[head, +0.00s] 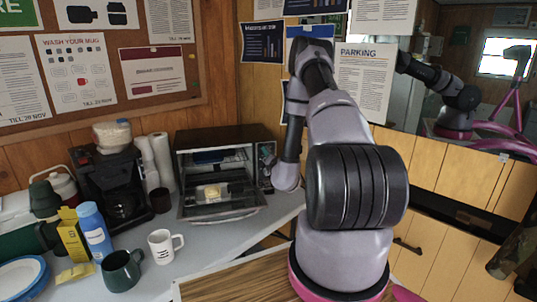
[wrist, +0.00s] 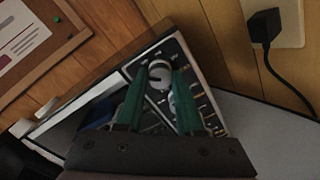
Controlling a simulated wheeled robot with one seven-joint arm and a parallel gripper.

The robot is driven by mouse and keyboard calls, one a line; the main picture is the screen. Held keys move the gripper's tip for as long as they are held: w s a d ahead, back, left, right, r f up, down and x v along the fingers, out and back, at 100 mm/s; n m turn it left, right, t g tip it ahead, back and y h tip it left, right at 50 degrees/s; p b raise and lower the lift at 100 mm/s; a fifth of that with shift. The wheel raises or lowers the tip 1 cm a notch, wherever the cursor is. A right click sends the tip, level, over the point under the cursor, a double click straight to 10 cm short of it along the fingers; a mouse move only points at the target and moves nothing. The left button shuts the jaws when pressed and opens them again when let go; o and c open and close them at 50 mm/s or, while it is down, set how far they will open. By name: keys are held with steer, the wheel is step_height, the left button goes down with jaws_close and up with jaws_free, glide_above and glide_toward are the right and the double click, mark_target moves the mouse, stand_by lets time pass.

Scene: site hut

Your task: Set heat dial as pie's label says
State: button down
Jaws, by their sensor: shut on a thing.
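The toaster oven (head: 222,137) stands at the back of the counter with its door lowered. A pale, yellowish package (head: 210,192), which looks like the pie, lies inside; its label is too small to read. The oven's control panel (wrist: 205,105) carries an upper round dial (wrist: 159,76) and a lower one (wrist: 172,103). My gripper (wrist: 160,72) has its green fingers on either side of the upper dial and is shut on it. The markings around it are too small to read. In the head view my arm partly hides the panel (head: 265,165).
A dark mug (head: 160,200) stands left of the oven door. A white mug (head: 163,246), a dark green mug (head: 122,270) and a blue bottle (head: 94,230) stand nearer. A coffee maker (head: 113,185) is at the left. A plugged-in cable (wrist: 280,60) hangs on the wall beside the oven.

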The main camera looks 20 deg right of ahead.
steer(key=m, duration=0.5)
stand_by(0.5)
steer(key=c, duration=0.5)
jaws_free()
steer(key=shift+c, duration=0.2)
steer(key=s+a, duration=0.1)
steer(key=s, duration=0.9)
steer(key=shift+s+a, duration=0.35)
